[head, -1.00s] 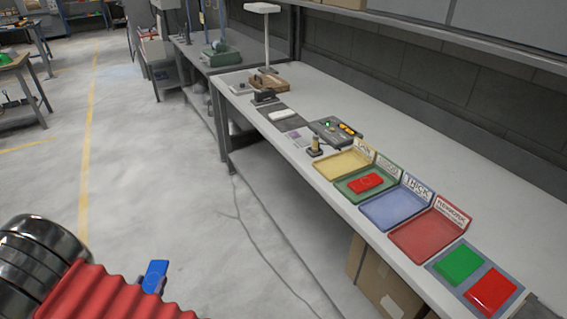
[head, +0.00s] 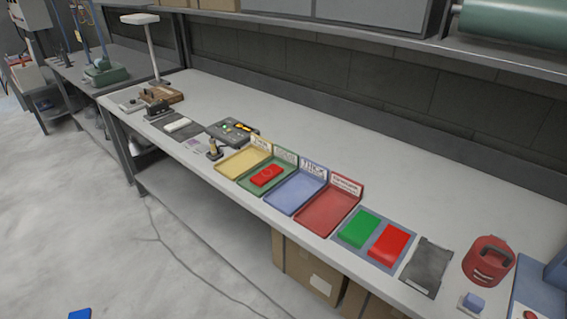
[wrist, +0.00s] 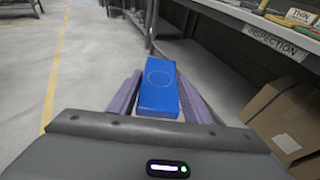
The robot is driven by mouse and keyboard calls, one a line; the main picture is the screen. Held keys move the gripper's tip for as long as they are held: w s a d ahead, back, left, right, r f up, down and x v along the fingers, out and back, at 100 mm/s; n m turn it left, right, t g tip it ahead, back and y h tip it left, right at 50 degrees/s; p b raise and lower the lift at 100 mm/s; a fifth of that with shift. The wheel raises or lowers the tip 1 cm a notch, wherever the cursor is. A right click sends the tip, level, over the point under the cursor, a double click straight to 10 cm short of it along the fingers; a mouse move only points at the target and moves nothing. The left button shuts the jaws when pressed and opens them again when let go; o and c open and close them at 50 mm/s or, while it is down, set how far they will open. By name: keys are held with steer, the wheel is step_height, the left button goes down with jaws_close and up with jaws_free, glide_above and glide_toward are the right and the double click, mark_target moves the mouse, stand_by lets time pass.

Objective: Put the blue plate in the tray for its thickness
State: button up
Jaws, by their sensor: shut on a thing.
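The blue plate (wrist: 159,88) is between the two purple fingers of my gripper (wrist: 157,92) in the wrist view, and the gripper is shut on it. A small part of the blue plate (head: 79,314) shows at the bottom left edge of the head view, away from the bench and over the floor. On the bench stand the yellow tray (head: 233,168), the green tray (head: 286,188) with a red plate (head: 267,175) in it, the blue tray (head: 294,194) labelled THICK, and the red tray (head: 325,212). The blue and red trays are empty.
Right of the trays, a green plate (head: 359,228) and a red plate (head: 388,244) lie on a grey-blue mat. A dark pad (head: 427,266) and a red container (head: 488,262) stand further right. Cardboard boxes (head: 305,273) sit under the bench. The floor at left is clear.

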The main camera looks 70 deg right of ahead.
steer(key=s+d+r+m+g+h, duration=0.1)
steer(key=s+d+r+m+g, duration=0.15)
steer(key=d, duration=1.05)
steer(key=s+d+r+m+g+h, duration=0.1)
steer(key=s+d+r+m+g, duration=0.2)
steer(key=d, duration=1)
steer(key=s+d+r+m+g+h, duration=0.1)
steer(key=d+r+g, duration=0.25)
steer(key=d, duration=0.95)
step_height(320, 180, up, 11)
steer(key=m+g+y, duration=0.1)
steer(key=m+g, duration=0.5)
glide_above(290, 196)
steer(key=shift+s+f, duration=0.1)
steer(key=shift+s, duration=0.1)
steer(key=shift+f, duration=0.15)
steer(key=shift+f, duration=5.3)
steer(key=shift+w+a, duration=0.1)
steer(key=shift+w, duration=0.05)
